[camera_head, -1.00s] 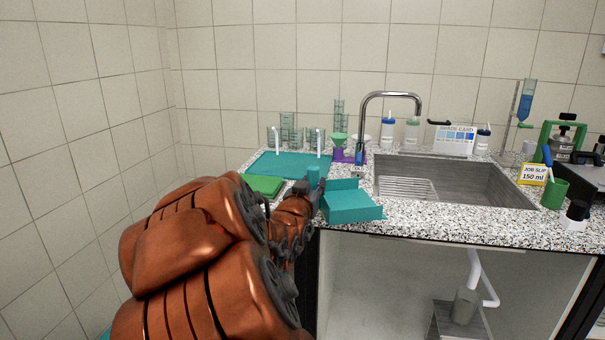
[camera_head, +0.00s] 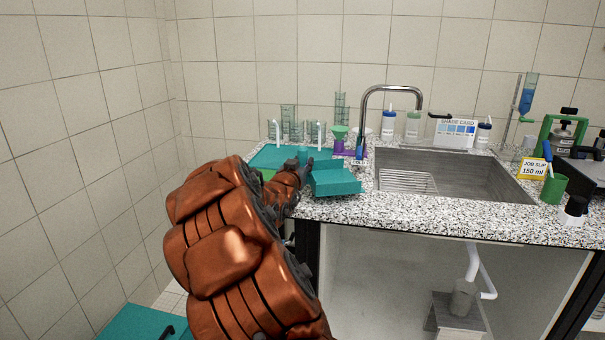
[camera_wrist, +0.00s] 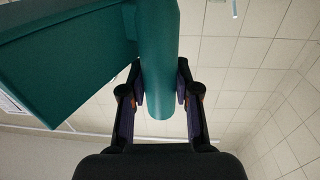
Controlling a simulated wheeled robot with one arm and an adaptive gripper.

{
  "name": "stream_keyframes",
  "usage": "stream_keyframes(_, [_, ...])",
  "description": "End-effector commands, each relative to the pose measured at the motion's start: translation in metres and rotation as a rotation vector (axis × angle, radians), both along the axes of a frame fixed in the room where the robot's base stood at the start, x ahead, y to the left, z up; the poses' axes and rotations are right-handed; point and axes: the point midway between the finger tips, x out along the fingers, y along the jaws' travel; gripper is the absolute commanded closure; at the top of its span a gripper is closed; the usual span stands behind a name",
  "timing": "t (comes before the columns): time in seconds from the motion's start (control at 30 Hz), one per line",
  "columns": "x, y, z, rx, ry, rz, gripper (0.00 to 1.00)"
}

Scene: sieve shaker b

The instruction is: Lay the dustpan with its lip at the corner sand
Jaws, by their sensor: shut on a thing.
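The teal dustpan (camera_head: 336,181) is in the head view, over the counter left of the sink. My gripper (camera_head: 303,162) is shut on its handle, which is partly hidden by my fingers and arm. In the wrist view the round teal handle (camera_wrist: 158,60) stands between the two fingers of my gripper (camera_wrist: 158,92), and the flat dustpan body spreads to the upper left. I cannot tell whether the dustpan touches the counter. No sand can be made out in either view.
A teal mat (camera_head: 262,158) with glass cylinders behind it lies at the back left. A green item (camera_head: 267,174) is mostly hidden by my arm. The sink (camera_head: 470,176) and tap are to the right. A teal object (camera_head: 140,322) is low at the left, near the tiled floor.

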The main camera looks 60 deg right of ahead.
Motion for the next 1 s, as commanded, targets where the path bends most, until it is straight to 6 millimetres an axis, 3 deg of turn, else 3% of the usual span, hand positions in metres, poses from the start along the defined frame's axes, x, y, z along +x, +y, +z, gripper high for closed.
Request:
stream_keyframes(0.17, [0.003, -0.003, -0.004, 0.000, 0.002, 0.000, 1.00])
stream_keyframes(0.47, [0.002, -0.002, -0.036, 0.002, 0.004, -0.001, 1.00])
stream_keyframes(0.83, [0.002, -0.003, -0.039, 0.001, 0.001, -0.001, 1.00])
stream_keyframes(0.87, [0.002, -0.003, -0.039, 0.001, 0.001, -0.001, 0.67])
stream_keyframes(1.0, [0.002, -0.003, -0.038, 0.001, 0.001, -0.001, 0.52])
